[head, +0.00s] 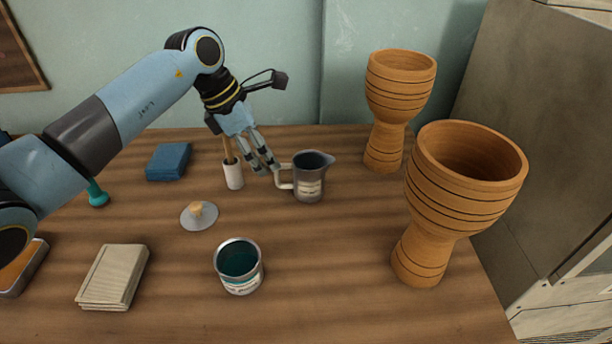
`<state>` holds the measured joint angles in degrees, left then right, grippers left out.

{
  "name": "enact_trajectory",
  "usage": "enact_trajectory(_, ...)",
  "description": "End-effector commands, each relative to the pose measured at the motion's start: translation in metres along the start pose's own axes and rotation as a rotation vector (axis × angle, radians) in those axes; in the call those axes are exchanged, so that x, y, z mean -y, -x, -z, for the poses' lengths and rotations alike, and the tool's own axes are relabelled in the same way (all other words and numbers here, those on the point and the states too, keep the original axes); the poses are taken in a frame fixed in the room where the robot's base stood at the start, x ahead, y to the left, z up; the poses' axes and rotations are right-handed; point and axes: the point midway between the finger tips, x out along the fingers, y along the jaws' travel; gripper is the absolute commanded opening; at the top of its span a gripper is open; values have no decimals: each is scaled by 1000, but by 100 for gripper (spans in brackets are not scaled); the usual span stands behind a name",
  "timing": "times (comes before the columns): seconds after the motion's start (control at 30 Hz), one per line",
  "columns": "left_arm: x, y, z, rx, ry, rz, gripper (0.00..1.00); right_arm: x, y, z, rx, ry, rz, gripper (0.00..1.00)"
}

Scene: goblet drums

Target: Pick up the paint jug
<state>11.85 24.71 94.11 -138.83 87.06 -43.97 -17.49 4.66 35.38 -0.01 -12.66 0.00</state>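The paint jug (309,184) is a small dark grey jug with a spout on its right, a pale label and a cream handle (284,177) on its left. It stands upright on the wooden table. My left gripper (267,170) points down just left of the handle, with its fingertips close to it. A narrow gap shows between its two fingers, and nothing shows between them. Whether a finger touches the handle cannot be told. My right gripper is not in view.
A white brush holder (233,175) stands close left of my gripper. An open paint can (239,267) and a grey lid (199,216) are nearer. Two tall goblet drums (398,97) (451,201) stand right of the jug. The table between jug and can is clear.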

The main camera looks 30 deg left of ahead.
Motion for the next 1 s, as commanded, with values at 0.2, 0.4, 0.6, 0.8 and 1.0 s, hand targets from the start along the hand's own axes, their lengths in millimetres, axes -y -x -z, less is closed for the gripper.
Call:
enact_trajectory(0.2, 1, -21, 0, 1, 0, 1, 40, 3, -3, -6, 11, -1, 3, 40)
enact_trajectory(0.4, 7, -52, 3, 1, 1, 2, 40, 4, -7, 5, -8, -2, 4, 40)
enact_trajectory(0.6, 5, -69, 3, 1, -1, -1, 40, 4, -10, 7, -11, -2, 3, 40)
enact_trajectory(0.8, 5, -68, 3, 1, -1, -2, 40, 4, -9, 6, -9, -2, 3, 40)
enact_trajectory(1.0, 5, -68, 3, 1, -1, -1, 14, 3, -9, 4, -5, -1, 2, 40)
